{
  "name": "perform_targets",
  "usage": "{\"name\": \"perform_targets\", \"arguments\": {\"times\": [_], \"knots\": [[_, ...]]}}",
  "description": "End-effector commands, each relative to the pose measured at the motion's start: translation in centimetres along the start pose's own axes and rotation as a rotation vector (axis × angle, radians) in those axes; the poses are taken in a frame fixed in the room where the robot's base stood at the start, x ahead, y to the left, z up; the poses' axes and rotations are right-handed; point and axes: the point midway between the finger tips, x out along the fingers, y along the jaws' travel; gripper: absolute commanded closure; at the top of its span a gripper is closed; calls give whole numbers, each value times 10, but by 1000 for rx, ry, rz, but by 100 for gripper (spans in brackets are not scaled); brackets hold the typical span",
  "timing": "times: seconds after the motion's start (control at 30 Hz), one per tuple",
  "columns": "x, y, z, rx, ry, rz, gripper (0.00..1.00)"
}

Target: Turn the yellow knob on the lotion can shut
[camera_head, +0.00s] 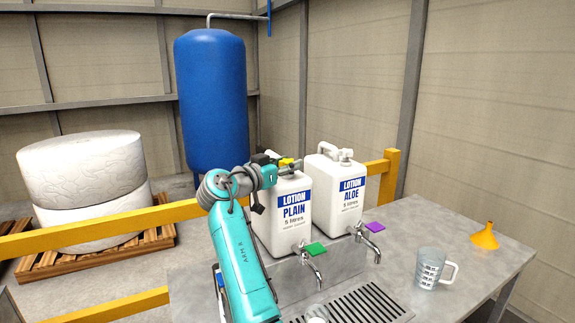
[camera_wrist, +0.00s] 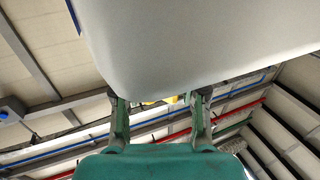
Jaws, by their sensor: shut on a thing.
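The white can labelled LOTION PLAIN (camera_head: 283,222) stands upright on the metal stand. The yellow knob (camera_head: 287,162) shows at its top, partly hidden by my gripper. My gripper (camera_head: 277,160) reaches the can's top from the left, its fingers shut on the yellow knob. In the wrist view, the pale can body (camera_wrist: 200,45) fills the top. My two fingers (camera_wrist: 160,104) stand on either side of small yellow bits of the knob (camera_wrist: 173,99). Most of the knob is hidden there, and how far it is turned cannot be told.
A second white can, LOTION ALOE (camera_head: 337,200), stands close on the right. Taps with a green handle (camera_head: 316,249) and a purple handle (camera_head: 375,227) stick out in front. A measuring jug (camera_head: 430,268) and yellow funnel (camera_head: 485,237) stand on the table's right. A yellow rail (camera_head: 110,228) runs behind.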

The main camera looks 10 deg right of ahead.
Motion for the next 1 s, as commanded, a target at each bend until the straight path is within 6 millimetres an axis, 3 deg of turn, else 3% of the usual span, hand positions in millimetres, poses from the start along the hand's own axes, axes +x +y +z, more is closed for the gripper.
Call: {"name": "perform_targets", "arguments": {"times": [0.5,1.0], "knots": [[0,0,0,-4,-1,295,93],[0,0,1,-2,-3,381,93]]}}
